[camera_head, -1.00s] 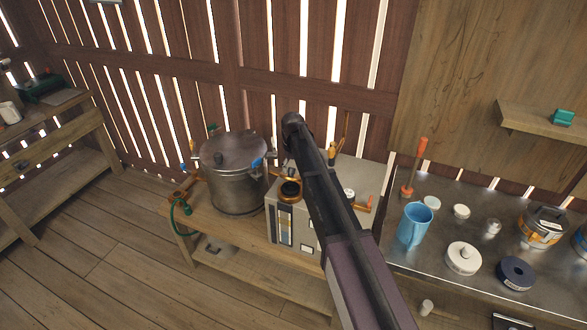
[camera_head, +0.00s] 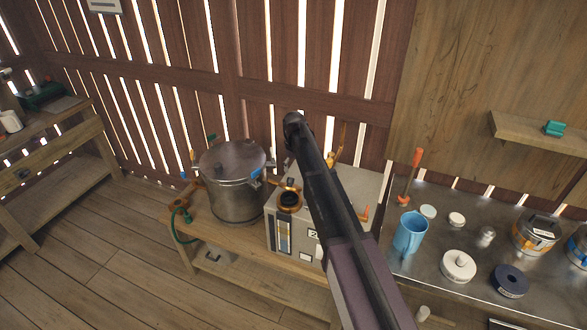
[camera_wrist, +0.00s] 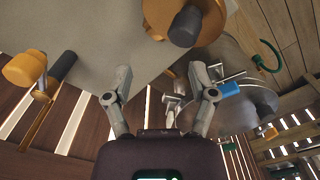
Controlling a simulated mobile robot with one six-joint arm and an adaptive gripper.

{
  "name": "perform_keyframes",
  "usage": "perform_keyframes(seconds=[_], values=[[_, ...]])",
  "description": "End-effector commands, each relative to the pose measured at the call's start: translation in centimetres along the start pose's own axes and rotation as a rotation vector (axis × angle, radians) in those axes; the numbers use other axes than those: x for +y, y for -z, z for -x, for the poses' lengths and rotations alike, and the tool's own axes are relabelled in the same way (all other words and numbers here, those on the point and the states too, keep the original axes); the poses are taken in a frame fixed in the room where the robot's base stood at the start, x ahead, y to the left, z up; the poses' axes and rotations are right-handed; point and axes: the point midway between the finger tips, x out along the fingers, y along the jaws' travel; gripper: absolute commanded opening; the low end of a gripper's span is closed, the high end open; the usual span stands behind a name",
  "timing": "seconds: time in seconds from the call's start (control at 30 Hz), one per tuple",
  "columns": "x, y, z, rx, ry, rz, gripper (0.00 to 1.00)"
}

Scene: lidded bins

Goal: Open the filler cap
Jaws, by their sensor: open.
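The filler cap (camera_head: 289,198) shows as a dark round piece in a brass ring, on the front left of a pale box-shaped machine (camera_head: 345,186). In the wrist view a brass disc with a dark knob (camera_wrist: 185,27), seemingly this cap, is at the top edge, partly cut off. I cannot tell whether the cap is loose. My gripper (camera_wrist: 161,95) is open and empty in the wrist view. Its two fingers are spread, and the brass disc lies beyond them, apart from them. In the head view my arm hides the fingers and part of the machine.
A lidded metal pot (camera_head: 234,190) with a blue-handled valve stands just left of the machine. A green hose (camera_head: 181,226) hangs at the bench's left. A blue jug (camera_head: 410,232) and several small containers stand on the metal counter at right. The slatted wall is close behind.

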Motion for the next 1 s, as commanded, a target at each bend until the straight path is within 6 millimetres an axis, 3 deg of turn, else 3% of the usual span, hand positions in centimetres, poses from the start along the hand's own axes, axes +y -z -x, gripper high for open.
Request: perform_keyframes(seconds=[1.0], values=[[1.9,2.0,4.4,0.000,0.000,0.001,0.73]])
